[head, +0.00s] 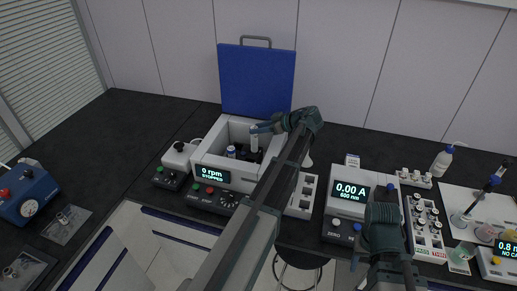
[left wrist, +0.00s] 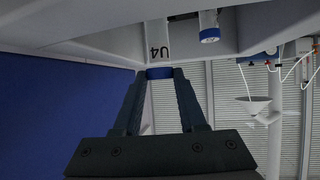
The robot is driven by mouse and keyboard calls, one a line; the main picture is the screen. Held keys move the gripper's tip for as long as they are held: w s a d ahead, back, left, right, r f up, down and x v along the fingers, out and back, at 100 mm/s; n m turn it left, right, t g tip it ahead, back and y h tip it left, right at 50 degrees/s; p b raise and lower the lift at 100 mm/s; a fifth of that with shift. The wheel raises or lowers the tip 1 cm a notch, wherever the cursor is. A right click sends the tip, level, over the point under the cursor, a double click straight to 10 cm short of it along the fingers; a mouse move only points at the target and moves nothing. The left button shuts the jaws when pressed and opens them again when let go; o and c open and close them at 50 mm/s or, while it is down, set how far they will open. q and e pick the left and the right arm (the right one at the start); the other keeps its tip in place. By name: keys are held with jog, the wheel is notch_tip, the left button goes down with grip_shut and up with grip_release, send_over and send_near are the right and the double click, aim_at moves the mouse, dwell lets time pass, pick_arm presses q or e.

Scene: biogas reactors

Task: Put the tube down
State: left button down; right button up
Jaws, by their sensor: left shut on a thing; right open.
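My left gripper (head: 257,129) is shut on a tube (head: 254,144), which it holds upright over the open centrifuge (head: 208,150). In the left wrist view the tube (left wrist: 158,42) shows a "U4" label, and its blue cap (left wrist: 160,73) is between the fingertips (left wrist: 160,78). Another blue-capped tube (head: 231,151) stands in the centrifuge bowl; a blue-capped tube (left wrist: 209,32) also shows beside the held one in the left wrist view. I cannot tell whether the held tube's lower end touches the rotor. My right gripper (head: 384,212) is open and empty near the photometer.
The blue centrifuge lid (head: 257,80) stands open behind the bowl; its display reads "0 rpm STOPPED". A white rack (head: 302,196) is right of it, partly behind my left arm. The photometer (head: 350,193) reads "0.00 A". A tube rack (head: 426,235) and bottle (head: 442,161) stand further right.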

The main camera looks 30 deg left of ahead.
aim_at(254, 140)
pick_arm(q)
notch_tip(254, 140, down, 2)
jog(key=shift+f+b, duration=0.1)
jog(key=shift+b, duration=0.35)
pick_arm(e)
notch_tip(254, 140, down, 2)
jog(key=shift+f, duration=0.1)
pick_arm(q)
notch_tip(254, 140, down, 4)
jog(key=b, duration=0.3)
jog(key=shift+r+b, duration=0.25)
jog(key=shift+b, duration=0.05)
pick_arm(e)
notch_tip(254, 140, down, 4)
jog(key=shift+r, duration=0.25)
pick_arm(q)
jog(key=shift+f, duration=0.2)
jog(key=shift+c, duration=2.3)
grip_release()
pick_arm(e)
jog(key=shift+f, duration=0.15)
